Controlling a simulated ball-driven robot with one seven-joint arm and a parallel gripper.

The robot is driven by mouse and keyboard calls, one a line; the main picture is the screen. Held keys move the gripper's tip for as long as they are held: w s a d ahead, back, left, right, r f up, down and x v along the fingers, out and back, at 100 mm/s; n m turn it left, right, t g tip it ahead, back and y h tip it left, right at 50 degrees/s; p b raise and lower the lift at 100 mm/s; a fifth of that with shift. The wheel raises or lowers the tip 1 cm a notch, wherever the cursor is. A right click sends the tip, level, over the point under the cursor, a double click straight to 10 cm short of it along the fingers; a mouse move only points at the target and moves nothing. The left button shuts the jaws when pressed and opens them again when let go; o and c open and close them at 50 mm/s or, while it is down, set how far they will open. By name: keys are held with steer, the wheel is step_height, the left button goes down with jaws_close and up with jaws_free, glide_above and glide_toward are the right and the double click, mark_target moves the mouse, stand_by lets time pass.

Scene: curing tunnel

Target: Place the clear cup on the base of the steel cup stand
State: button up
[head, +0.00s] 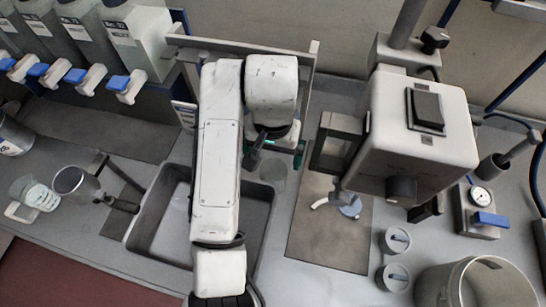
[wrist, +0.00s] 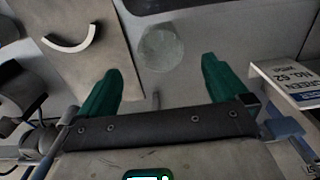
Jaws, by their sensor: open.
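The clear cup (head: 273,172) stands on the grey counter between the sink and a flat plate. It also shows in the wrist view (wrist: 160,48), ahead of and between the two green fingers. My gripper (head: 274,150) is open and empty, and my arm partly hides it in the head view. In the wrist view my gripper (wrist: 160,72) shows a gap between its fingertips and the cup. A steel cup (head: 75,184) sits tilted at the left beside a dark stand (head: 122,204), which appears to be the steel cup stand; its base is hard to make out.
The sink (head: 170,215) lies left of the cup. A white machine (head: 415,130) overhangs the flat plate (head: 325,245) at right, with a pale curved spout (head: 328,201). Small lidded cups (head: 396,240) and a large pot (head: 435,290) stand farther right. A handled jug (head: 35,195) is far left.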

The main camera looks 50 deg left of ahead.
steer(key=f+n+b, duration=0.1)
steer(key=n, duration=0.1)
steer(key=n+b, duration=0.5)
glide_toward(272, 176)
steer(key=shift+s+d+f, duration=0.55)
steer(key=shift+d, duration=0.2)
steer(key=shift+f+p, duration=0.75)
steer(key=shift+f, duration=2)
steer(key=c, duration=1.1)
steer(key=shift+r, duration=0.2)
